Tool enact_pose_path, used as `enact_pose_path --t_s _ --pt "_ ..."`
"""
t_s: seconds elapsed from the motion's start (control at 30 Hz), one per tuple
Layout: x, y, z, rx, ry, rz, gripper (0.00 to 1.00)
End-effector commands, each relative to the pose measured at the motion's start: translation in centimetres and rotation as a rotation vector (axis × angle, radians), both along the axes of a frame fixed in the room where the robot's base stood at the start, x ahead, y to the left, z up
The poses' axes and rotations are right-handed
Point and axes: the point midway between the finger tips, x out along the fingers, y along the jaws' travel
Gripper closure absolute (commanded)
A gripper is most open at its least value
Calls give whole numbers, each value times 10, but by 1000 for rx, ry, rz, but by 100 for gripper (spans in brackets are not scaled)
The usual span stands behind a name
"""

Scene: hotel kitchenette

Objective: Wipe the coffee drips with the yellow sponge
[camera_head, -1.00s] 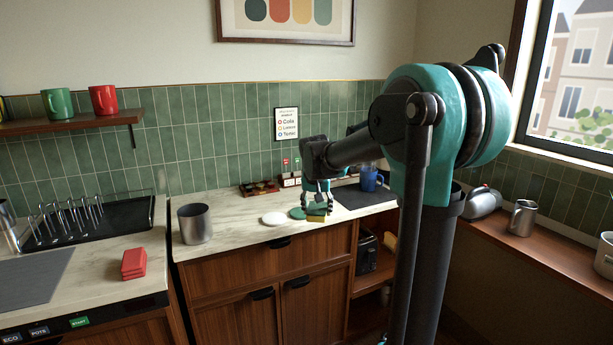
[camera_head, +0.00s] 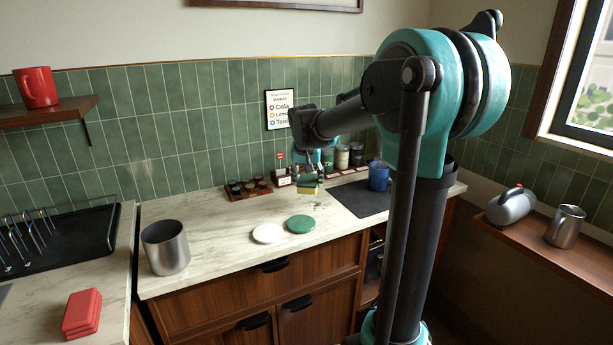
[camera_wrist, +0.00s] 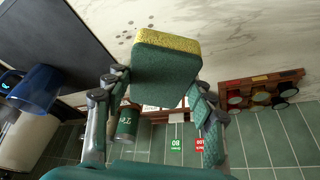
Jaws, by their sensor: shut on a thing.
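The sponge (camera_head: 308,190) is yellow on one side and dark green on the other. My gripper (camera_head: 306,178) is shut on it, over the back part of the counter. In the wrist view the sponge (camera_wrist: 166,72) sits between the two fingers of my gripper (camera_wrist: 158,92), its yellow face turned toward the counter. Small dark coffee drips (camera_wrist: 148,20) spot the pale marble beside the sponge in the wrist view. Whether the sponge touches the counter is hard to tell.
A white disc (camera_head: 268,233) and a green disc (camera_head: 301,224) lie near the counter's front. A metal canister (camera_head: 165,247) stands left.

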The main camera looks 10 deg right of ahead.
Motion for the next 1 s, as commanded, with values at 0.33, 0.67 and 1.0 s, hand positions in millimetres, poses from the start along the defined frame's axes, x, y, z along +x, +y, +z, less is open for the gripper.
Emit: enact_pose_path --t_s 0.33,0.67,1.0 --pt "0 0 -32 0 0 0 57" --pt "0 0 -54 0 0 0 57" --pt "0 0 -57 0 0 0 57"
